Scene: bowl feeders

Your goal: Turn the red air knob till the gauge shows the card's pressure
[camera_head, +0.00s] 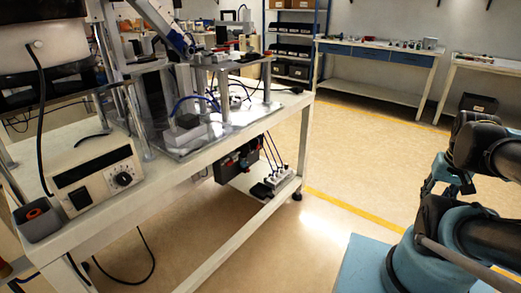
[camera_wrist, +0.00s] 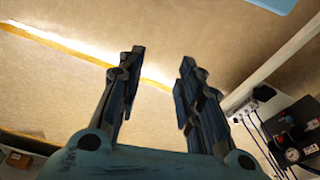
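In the wrist view, a dark air unit sits at the lower right edge. The gauge's reading is too small to tell. My gripper (camera_wrist: 162,57) is open and empty, its two dark fingers apart above bare floor, left of the unit and touching nothing. In the head view, the dark air unit (camera_head: 238,160) hangs below the table top; its knob and gauge cannot be made out. I cannot make out the card in either view.
A white workbench (camera_head: 200,165) carries a control box (camera_head: 95,178) and a grey switch box (camera_head: 38,219). A power strip (camera_head: 279,179) with plugged cables lies on its lower shelf (camera_head: 245,184). Open floor (camera_head: 350,150) separates the bench from my arm. Shelving and tables stand behind.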

